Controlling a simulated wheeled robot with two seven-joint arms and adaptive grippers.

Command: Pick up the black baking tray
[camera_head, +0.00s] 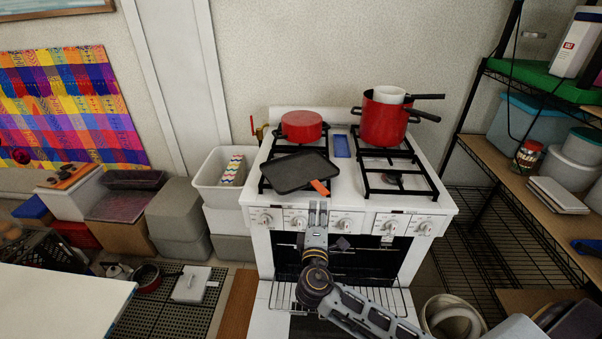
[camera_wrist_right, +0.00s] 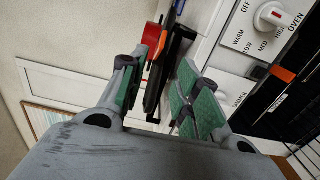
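My right gripper (camera_head: 318,205) is just in front of the tray's front edge, above the stove's knob panel. In the right wrist view my right gripper (camera_wrist_right: 160,72) is open, with green pads on both fingers. A dark edge, likely the tray (camera_wrist_right: 174,62), shows beyond and between the fingertips. I see no contact. My left gripper is not in view.
A red pan (camera_head: 302,126) sits behind the tray. A red pot (camera_head: 383,120) stands on the right rear burner. Knobs line the stove front (camera_head: 398,226). Bins (camera_head: 214,180) stand to the left, and a loaded shelf (camera_head: 525,172) to the right. The right front burner is clear.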

